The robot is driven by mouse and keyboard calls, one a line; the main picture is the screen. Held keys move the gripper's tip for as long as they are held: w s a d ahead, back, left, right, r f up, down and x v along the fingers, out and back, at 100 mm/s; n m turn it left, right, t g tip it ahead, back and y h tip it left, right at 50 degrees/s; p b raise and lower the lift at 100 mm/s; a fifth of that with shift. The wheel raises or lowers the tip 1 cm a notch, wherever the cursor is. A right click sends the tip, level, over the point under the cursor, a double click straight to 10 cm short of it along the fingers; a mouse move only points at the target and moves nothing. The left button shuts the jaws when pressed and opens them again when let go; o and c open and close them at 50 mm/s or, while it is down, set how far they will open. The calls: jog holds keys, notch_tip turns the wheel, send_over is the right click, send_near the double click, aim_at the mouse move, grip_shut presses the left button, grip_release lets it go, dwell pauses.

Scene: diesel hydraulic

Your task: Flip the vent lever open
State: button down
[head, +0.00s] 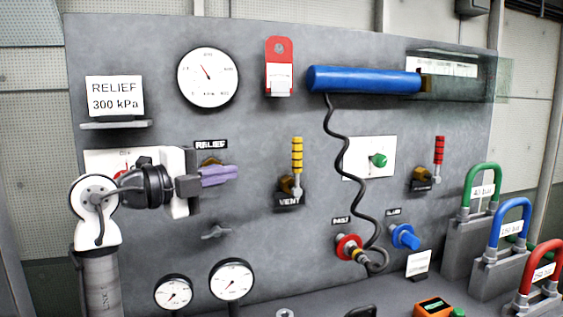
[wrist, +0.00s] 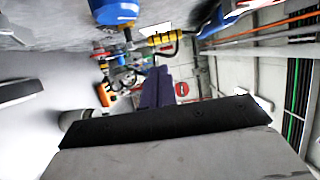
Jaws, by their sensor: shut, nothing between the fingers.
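My gripper (head: 237,171), with purple fingers, is shut and empty. In the head view it is to the left of the lever, apart from it, with its fingers pointing right toward it. In the wrist view the purple fingers (wrist: 157,72) are together, and a yellow banded piece (wrist: 164,40), seemingly the vent lever, shows beyond their tips.
A red-handled lever (head: 439,151) stands upright farther right. A blue cylinder (head: 364,80) is above, with a coiled black hose (head: 345,160) hanging right of the vent lever. Gauges (head: 232,280) and a small grey tap (head: 216,232) are below my gripper. The panel between gripper and lever looks clear.

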jog(key=shift+d, duration=0.1)
jog(key=p, duration=0.5)
send_near(293, 161)
jog(key=x, duration=0.5)
jog(key=shift+w+d+r, duration=0.1)
jog(key=shift+d+r, duration=0.1)
jog(key=shift+w+d+f+p, duration=0.15)
jog(key=shift+w+d+p, duration=0.2)
jog(key=shift+w+d, duration=0.15)
